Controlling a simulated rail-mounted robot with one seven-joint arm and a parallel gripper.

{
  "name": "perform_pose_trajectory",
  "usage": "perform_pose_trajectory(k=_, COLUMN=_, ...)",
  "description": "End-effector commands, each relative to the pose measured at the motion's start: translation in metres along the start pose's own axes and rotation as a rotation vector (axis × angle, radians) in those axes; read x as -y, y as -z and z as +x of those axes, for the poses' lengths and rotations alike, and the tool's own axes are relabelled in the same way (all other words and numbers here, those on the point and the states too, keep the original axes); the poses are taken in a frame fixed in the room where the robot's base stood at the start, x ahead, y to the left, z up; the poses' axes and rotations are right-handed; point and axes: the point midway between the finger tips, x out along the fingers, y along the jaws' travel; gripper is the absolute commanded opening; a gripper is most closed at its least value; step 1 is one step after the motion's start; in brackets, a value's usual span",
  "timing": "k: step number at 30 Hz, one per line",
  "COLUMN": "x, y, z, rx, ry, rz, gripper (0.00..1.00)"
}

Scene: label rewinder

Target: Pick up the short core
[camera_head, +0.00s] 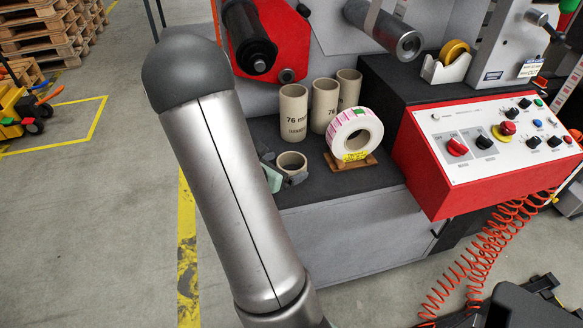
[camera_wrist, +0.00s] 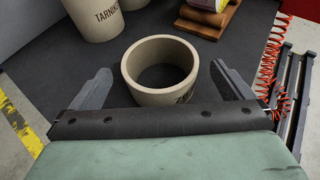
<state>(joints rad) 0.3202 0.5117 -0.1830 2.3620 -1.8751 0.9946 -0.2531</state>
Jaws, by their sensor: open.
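The short core (camera_head: 291,163) is a low beige ring standing on end on the dark bench top, in front of the taller cores. In the wrist view the short core (camera_wrist: 160,71) sits between the two grey fingers of my gripper (camera_wrist: 162,85), with a gap on each side. My gripper is open and holds nothing. In the head view my gripper (camera_head: 285,176) is partly hidden behind my arm, with its finger tips near the short core.
Several tall cores (camera_head: 293,112) stand behind the short core. A label roll (camera_head: 355,134) rests on a wooden cradle (camera_head: 350,162) to the right. A red control box (camera_head: 420,163) is farther right. The bench's front edge is close to the short core.

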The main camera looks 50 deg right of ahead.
Motion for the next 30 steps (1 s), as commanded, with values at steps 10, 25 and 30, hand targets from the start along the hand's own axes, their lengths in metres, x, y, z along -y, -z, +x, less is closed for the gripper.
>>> perform_pose_trajectory(k=10, x=0.0, y=-0.001, z=0.039, rx=0.0, ry=0.001, rz=0.0, gripper=1.0)
perform_pose_trajectory(k=25, x=0.0, y=-0.001, z=0.039, rx=0.0, ry=0.001, rz=0.0, gripper=0.55)
perform_pose_trajectory(k=30, x=0.0, y=-0.002, z=0.039, rx=0.001, ry=0.0, rz=0.001, gripper=0.55)
